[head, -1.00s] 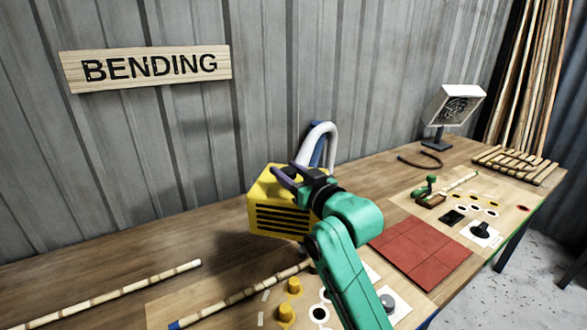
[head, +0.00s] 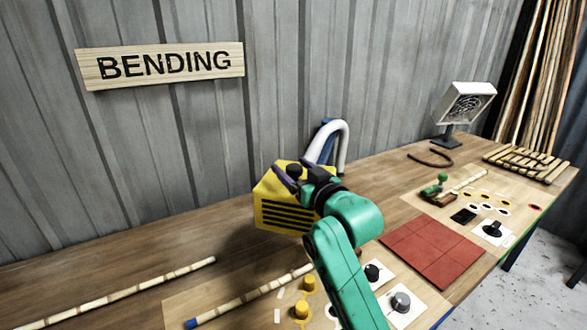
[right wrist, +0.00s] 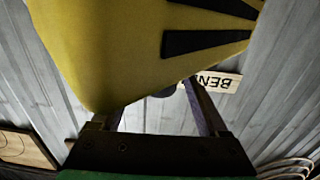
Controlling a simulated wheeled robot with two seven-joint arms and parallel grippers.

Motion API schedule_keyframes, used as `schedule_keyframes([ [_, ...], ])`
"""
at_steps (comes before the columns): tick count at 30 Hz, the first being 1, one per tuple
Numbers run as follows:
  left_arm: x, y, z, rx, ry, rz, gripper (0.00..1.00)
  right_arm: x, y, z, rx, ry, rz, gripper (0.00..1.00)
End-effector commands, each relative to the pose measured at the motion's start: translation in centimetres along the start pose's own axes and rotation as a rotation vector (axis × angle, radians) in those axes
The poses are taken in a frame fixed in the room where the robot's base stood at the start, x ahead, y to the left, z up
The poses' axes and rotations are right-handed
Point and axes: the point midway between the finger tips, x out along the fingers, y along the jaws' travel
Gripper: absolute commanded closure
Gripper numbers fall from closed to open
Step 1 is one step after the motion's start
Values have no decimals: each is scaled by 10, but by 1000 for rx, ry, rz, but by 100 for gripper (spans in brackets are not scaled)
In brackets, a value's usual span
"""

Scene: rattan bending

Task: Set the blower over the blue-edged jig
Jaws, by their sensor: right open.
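I take the yellow box with black vent slots to be the blower (head: 284,214); it is over or on the bench, and I cannot tell whether it touches the wood. My right gripper (head: 296,174) is open at its top, fingers close around the dark knob there. In the right wrist view the blower (right wrist: 120,50) fills the top, hiding much of the left finger. A pale board (head: 240,312) in front carries yellow pegs (head: 305,296) and a blue-ended rattan pole (head: 250,293). My left gripper is not in view.
Behind the blower stands a curved white and blue tube (head: 341,140). A red tiled mat (head: 433,250) lies right of my arm. Beyond it are a green tool (head: 440,182), a slatted rack (head: 525,163) and a fan-like heater (head: 466,103). Bench left of the blower is clear except another pole (head: 120,292).

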Motion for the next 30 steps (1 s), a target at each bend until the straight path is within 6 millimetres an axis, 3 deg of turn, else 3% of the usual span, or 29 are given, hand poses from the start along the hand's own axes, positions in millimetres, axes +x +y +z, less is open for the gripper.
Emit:
schedule_keyframes([
  [8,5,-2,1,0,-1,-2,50,-11,1,0,-1,4,1,22],
  [14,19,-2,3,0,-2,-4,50,-54,1,4,-2,4,1,22],
  [21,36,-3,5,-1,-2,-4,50,-121,0,4,-3,1,1,22],
  [25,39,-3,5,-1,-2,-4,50,-141,0,2,-1,0,0,22],
  [30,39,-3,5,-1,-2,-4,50,-146,0,0,0,0,0,22],
])
